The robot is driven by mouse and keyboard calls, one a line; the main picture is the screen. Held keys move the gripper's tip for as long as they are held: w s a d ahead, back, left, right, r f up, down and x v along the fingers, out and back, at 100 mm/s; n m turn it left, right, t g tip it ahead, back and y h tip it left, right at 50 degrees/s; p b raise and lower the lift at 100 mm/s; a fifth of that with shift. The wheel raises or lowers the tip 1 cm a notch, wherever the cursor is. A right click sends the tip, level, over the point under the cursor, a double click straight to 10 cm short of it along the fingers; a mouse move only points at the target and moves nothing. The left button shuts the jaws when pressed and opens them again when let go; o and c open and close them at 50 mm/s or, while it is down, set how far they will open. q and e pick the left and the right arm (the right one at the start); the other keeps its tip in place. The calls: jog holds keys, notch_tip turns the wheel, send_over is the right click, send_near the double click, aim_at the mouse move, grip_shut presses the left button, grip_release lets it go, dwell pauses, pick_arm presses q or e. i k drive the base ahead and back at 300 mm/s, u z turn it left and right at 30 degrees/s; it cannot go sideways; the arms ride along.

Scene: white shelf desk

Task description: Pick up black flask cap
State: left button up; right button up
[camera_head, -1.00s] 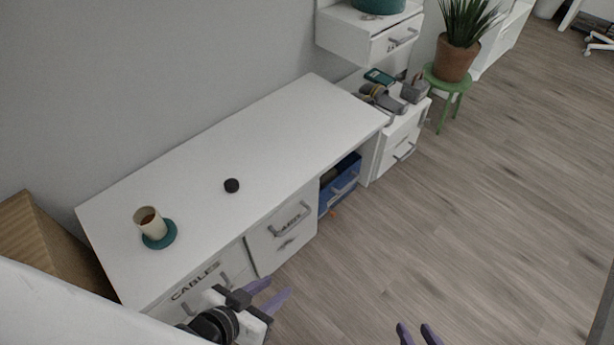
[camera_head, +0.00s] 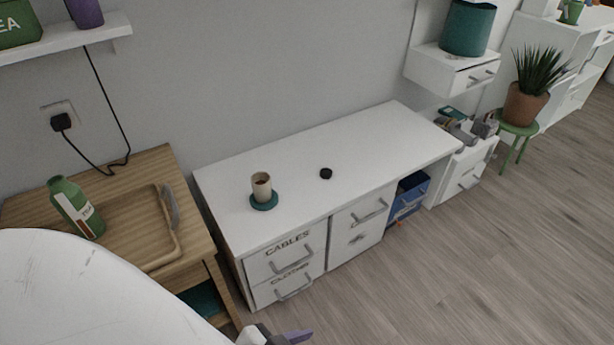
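My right gripper is out of view.
A beige cup (camera_head: 261,186) stands on a teal coaster (camera_head: 264,205) left of the cap. A wooden table (camera_head: 150,170) with a tray and green bottle (camera_head: 76,208) is at left. A wall drawer (camera_head: 450,72) hangs at upper right. The desk around the cap is clear.

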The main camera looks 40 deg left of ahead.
aim_at(325, 174)
jog(key=u, duration=0.9)
jog(key=i, duration=0.35)
jog(key=u, duration=0.05)
